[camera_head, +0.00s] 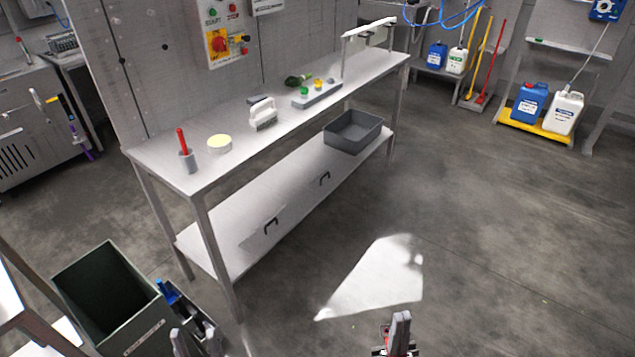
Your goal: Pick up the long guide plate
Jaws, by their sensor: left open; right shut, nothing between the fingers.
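Two flat metal plates with black bow handles lie on the lower shelf of the steel bench. The nearer plate (256,236) looks larger, and its handle (270,226) stands up at its right part. The farther plate's handle (324,179) shows, but its outline blends into the shelf. I cannot tell for sure which is the long guide plate. My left gripper (195,341) is at the bottom edge, open and apart from the plates, partly cut off. My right gripper (400,335) is at the bottom middle, shut and empty, over the floor.
The bench top (235,163) overhangs the lower shelf (210,248). A grey tray (340,146) sits at the shelf's far end. A dark green bin (85,282) stands front left. The floor right of the bench is clear, with a bright patch (375,280).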

